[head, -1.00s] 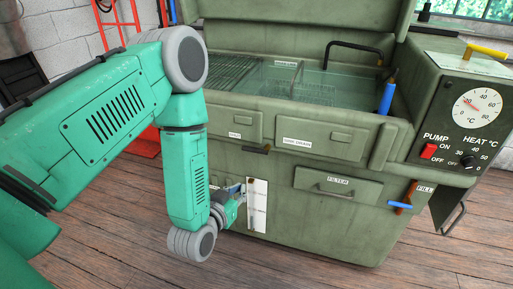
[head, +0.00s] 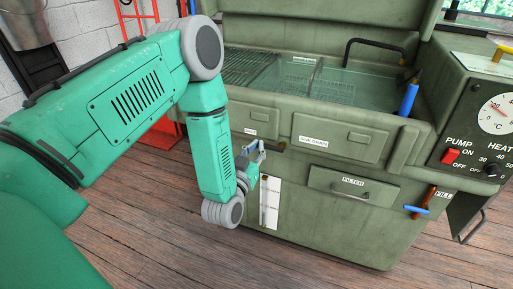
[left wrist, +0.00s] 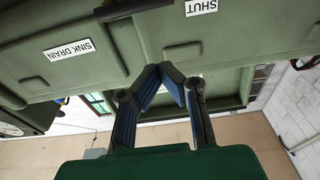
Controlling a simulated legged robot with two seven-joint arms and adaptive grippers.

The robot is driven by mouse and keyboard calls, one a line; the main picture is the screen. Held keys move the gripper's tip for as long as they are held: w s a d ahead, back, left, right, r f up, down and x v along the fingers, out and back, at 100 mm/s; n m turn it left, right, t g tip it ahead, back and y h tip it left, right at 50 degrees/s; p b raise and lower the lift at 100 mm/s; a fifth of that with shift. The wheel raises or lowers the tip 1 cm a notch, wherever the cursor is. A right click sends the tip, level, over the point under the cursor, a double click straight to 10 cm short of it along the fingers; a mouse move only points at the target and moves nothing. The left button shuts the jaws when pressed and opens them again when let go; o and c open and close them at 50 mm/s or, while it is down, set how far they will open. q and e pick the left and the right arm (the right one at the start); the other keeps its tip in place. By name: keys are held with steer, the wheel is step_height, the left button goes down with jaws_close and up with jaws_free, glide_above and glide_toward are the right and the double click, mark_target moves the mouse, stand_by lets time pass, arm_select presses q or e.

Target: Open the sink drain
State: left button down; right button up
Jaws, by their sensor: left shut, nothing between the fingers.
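The green wash tank's front carries a "SINK DRAIN" label (head: 313,140); it also shows in the left wrist view (left wrist: 69,49). A "SHUT" label (head: 250,131) sits to its left and is at the top of the left wrist view (left wrist: 201,6). A dark lever (head: 277,149) sticks out below and between these labels; part of it shows at the top edge of the left wrist view (left wrist: 132,8). My left gripper (head: 260,147) is shut and empty, just left of the lever; contact cannot be told. In the left wrist view its fingertips (left wrist: 165,68) meet. My right gripper is not in view.
A filter drawer (head: 352,187) with a handle is right of the lever. A blue-handled lever (head: 416,210) is at the lower right. A white gauge strip (head: 270,204) is below my gripper. The pump and heat panel (head: 487,125) is at the right. A red hand truck (head: 140,20) stands behind my arm.

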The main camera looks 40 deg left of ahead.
mark_target(270, 134)
arm_select(q)
steer(key=x, duration=0.3)
steer(key=b+x, duration=0.1)
steer(key=x, duration=0.3)
steer(key=shift+d+f, duration=0.1)
steer(key=shift+f, duration=0.15)
steer(key=f, duration=0.1)
steer(key=f+b, duration=0.1)
steer(key=shift+s+f, duration=0.35)
steer(key=shift+s+d+f+b, duration=0.1)
steer(key=shift+f+b, duration=0.2)
steer(key=shift+f, duration=0.15)
